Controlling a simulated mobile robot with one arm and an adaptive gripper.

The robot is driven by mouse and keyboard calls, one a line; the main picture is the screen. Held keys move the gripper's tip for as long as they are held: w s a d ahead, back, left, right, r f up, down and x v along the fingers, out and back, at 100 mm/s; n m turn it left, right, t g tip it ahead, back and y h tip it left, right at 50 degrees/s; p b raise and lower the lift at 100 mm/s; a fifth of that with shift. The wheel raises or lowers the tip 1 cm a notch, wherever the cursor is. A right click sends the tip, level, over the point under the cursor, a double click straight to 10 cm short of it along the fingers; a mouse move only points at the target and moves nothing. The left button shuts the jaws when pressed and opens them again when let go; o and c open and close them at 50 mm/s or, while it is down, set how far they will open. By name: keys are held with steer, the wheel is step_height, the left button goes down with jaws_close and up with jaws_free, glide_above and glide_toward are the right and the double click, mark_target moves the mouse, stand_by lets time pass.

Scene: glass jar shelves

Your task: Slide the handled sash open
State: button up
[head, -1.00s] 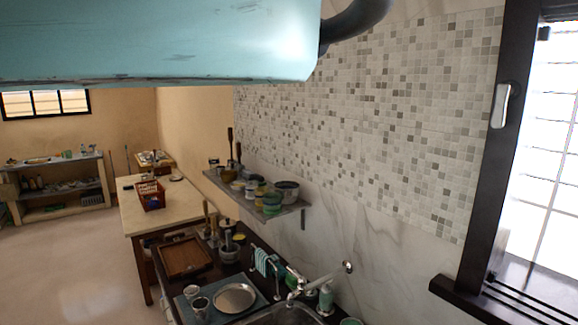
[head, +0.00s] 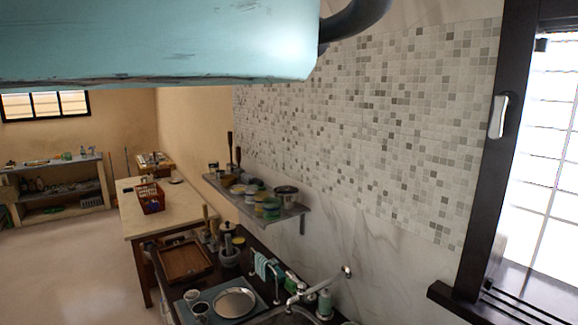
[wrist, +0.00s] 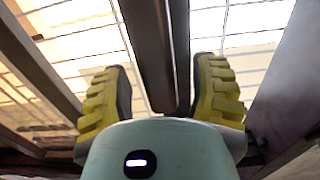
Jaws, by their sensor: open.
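The window with dark sash framing stands at the right of the head view. A white handle (head: 498,116) is on its dark upright stile (head: 485,185), and bright gridded glass (head: 545,170) lies to the right of it. In the wrist view, my gripper (wrist: 158,72) has its two yellow ribbed fingers spread apart. A dark upright bar (wrist: 155,45) of the window runs behind and between them. Nothing is held. I cannot make out the handle in the wrist view. My gripper does not show in the head view.
A dark sill (head: 455,300) juts out below the window. A wall shelf (head: 262,208) with pots and jars and a sink counter (head: 262,318) lie left of the window. A wooden table (head: 135,215) stands further back. My own teal part covers the upper left.

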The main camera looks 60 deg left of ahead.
jaws_close()
stand_by(0.5)
steer(key=shift+f+b, duration=0.15)
steer(key=shift+b, duration=0.2)
